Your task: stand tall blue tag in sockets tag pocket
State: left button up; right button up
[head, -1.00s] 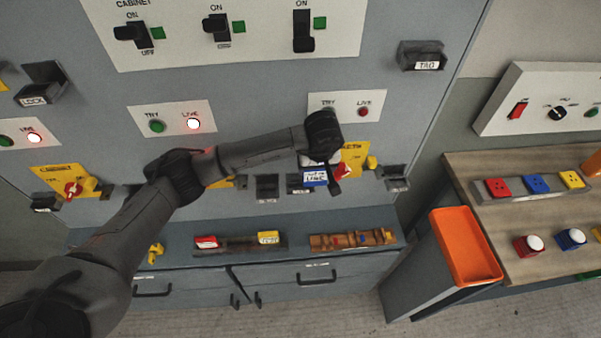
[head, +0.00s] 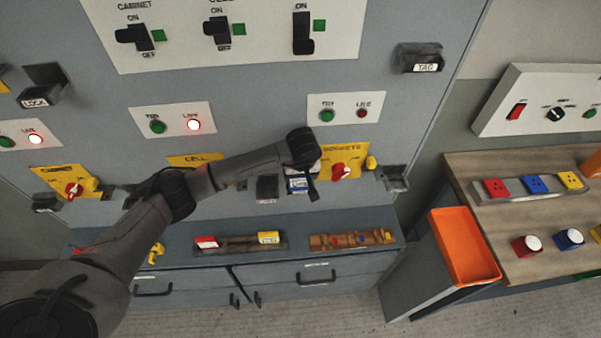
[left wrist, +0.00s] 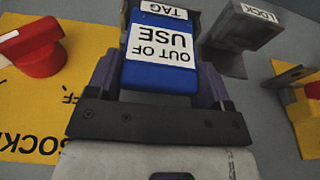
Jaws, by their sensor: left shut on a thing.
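The tall blue tag (left wrist: 160,50) has a white OUT OF USE label, upside down in the left wrist view. In the head view it (head: 298,185) looks upright below the left end of the yellow SOCKETS plate (head: 328,150). My left gripper (left wrist: 160,82) is shut on it, fingers along both sides. A white TAG label (left wrist: 163,10) shows at the tag's far end; the sockets tag pocket itself is mostly hidden behind the tag. I cannot tell how deep the tag sits there. My right gripper is not in view.
A dark LOCK holder (left wrist: 246,30) is beside the tag; it also shows in the head view (head: 267,187). The red SOCKETS knob (left wrist: 32,45) is close on the other side. A shelf (head: 215,258) with several items runs below. An orange tray (head: 464,250) stands right.

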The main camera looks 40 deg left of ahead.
pick_arm(q)
jog(key=o, duration=0.7)
jog(key=shift+f, duration=0.15)
jog(key=shift+c, duration=0.2)
jog(key=o, duration=0.5)
jog(key=shift+c, duration=0.2)
jog(key=shift+r, duration=0.3)
jog(key=v, duration=1.1)
jog(key=shift+r, duration=0.35)
